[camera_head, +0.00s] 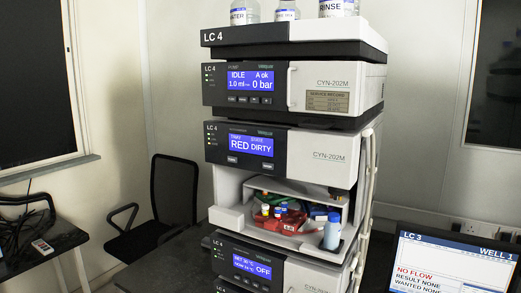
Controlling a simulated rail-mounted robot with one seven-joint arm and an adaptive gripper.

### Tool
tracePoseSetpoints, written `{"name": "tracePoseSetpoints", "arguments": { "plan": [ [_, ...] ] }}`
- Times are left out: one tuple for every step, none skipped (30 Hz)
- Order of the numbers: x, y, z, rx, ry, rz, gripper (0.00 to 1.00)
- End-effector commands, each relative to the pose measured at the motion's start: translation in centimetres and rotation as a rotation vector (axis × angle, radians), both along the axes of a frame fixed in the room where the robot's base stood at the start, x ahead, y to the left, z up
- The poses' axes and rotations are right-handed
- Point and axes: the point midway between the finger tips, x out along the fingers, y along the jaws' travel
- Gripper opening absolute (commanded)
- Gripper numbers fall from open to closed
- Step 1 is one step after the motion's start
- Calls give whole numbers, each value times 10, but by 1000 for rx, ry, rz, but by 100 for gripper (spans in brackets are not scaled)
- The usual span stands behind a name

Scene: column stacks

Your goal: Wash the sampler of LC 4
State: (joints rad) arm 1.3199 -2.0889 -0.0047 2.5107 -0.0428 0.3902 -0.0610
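The LC 4 stack stands in the middle. Its sampler (283,143) has a blue display (251,145) reading "RED" and "DIRTY", with small buttons below it. The pump module (336,78) above reads "IDLE", "A ok", "1.0 ml" and "0 bar". My gripper is not in view.
The lower module (310,276) reads "OFF". A screen (451,262) at the lower right shows "LC 3", "WELL 1" and "NO FLOW". Tubes (367,190) run down the stack's right side. A black chair (172,188) and a dark desk (40,248) stand at the left.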

Motion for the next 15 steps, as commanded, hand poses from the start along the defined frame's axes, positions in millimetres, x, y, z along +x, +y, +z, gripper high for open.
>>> {"name": "tracePoseSetpoints", "arguments": {
  "plan": [
    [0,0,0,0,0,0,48],
    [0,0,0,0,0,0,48],
    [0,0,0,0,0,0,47],
    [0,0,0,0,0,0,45],
    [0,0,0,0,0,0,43],
    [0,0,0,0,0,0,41],
    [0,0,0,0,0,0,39],
    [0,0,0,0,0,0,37],
    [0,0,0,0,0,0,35],
    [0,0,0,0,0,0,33],
    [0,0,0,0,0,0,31],
    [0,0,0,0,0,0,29],
    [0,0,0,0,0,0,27],
    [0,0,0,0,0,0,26],
    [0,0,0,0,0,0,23]
  ]
}}
